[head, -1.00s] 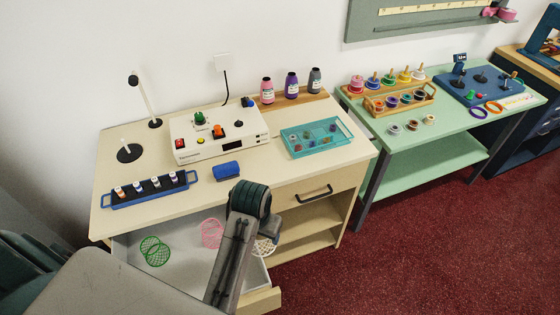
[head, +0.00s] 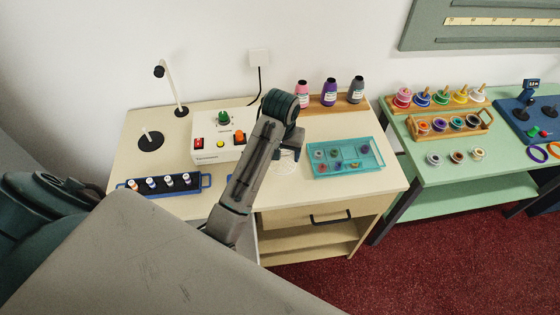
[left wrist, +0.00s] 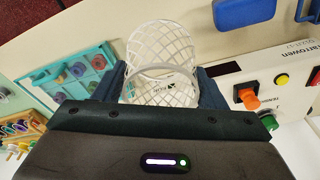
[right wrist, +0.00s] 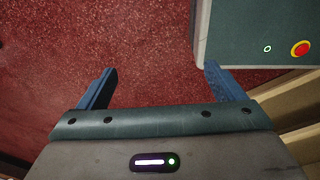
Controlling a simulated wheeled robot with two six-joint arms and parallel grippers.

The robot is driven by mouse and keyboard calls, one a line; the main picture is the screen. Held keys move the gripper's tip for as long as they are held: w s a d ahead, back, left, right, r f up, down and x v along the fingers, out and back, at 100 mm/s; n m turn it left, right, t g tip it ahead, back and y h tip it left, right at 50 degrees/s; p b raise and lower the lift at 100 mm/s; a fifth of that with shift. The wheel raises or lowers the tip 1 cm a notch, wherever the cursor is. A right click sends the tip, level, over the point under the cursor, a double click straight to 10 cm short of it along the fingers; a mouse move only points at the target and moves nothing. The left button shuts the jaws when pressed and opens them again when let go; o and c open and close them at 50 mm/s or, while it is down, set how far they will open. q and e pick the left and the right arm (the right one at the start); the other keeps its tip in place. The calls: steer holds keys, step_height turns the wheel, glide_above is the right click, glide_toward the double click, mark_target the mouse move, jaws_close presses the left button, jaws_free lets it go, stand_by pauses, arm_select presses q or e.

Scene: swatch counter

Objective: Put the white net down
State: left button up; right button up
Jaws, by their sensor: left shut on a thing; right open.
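The white net (left wrist: 165,45), an open mesh sleeve, is between the fingers of my left gripper (left wrist: 162,80), which is shut on it. In the head view the net (head: 284,167) shows partly below my left gripper (head: 290,140), over the counter top (head: 300,190) between the white control box and the teal tray. I cannot tell whether it touches the counter. My right gripper (right wrist: 160,72) is open and empty, with red floor in its view.
The teal tray (head: 375,162) of small parts lies right of the net. The white control box (head: 207,150) with knobs stands to the left. A blue block (left wrist: 243,12) lies nearby. Several bottles (head: 329,92) stand behind. My left arm hides the counter's front middle.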

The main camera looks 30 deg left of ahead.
arm_select(q)
step_height(320, 180, down, 9)
steer(key=shift+w+f+p, duration=0.1)
steer(key=shift+f+p, duration=0.05)
steer(key=shift+p, duration=0.9)
steer(key=shift+f, duration=0.1)
arm_select(e)
steer(key=shift+s+d+r, duration=0.2)
steer(key=shift+s+r, duration=0.6)
steer(key=shift+r, duration=0.3)
arm_select(q)
steer(key=o, duration=1)
steer(key=shift+c, duration=0.2)
arm_select(e)
steer(key=shift+d, duration=0.3)
steer(key=shift+d, duration=0.1)
